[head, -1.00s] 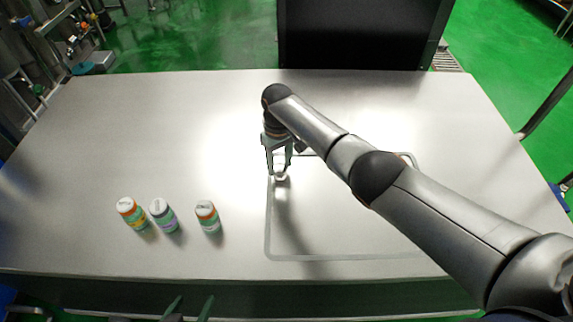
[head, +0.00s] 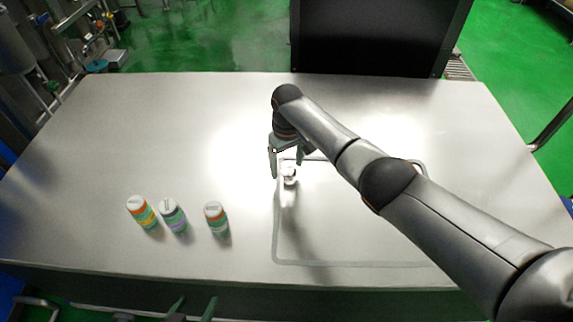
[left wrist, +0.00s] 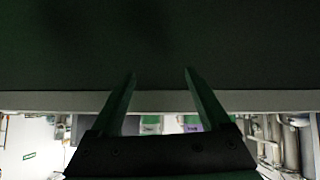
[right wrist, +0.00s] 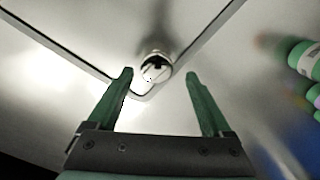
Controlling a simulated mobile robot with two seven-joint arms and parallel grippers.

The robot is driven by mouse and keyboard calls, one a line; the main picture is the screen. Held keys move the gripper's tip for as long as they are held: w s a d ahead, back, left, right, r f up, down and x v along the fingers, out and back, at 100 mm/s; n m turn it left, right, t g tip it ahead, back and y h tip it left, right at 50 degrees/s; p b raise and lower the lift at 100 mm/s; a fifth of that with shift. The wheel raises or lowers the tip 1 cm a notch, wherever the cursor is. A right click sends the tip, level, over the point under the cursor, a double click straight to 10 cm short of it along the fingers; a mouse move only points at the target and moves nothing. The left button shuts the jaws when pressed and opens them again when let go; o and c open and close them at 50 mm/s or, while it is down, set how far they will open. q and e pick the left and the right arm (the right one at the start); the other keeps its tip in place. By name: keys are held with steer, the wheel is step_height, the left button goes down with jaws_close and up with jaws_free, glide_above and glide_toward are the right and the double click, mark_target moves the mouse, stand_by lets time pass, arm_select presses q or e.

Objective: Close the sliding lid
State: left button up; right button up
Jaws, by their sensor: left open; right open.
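The sliding lid appears to be the flat panel with a rounded grey outline (head: 277,225) in the table's right half. A small round metal knob (head: 289,175) stands near its far left corner and also shows in the right wrist view (right wrist: 155,66). My right gripper (head: 286,168) is open around or just above the knob. In the right wrist view the open fingertips (right wrist: 160,74) lie either side of it; contact cannot be told. My left gripper (head: 192,306) is open and empty, low in front of the table edge. My right arm hides part of the outline.
A black box-like unit (head: 375,38) stands behind the steel table (head: 120,130). The table's far left is clear.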

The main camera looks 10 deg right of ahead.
arm_select(q)
steer(key=shift+s+a+r+p, duration=0.25)
steer(key=shift+a+p, duration=0.15)
steer(key=shift+p, duration=0.1)
steer(key=shift+s+a+r+p, duration=0.15)
steer(key=shift+a+r+p, duration=0.1)
steer(key=shift+a+p, duration=0.15)
arm_select(e)
step_height(320, 180, up, 12)
steer(key=shift+f, duration=0.2)
arm_select(q)
steer(key=shift+d, duration=0.1)
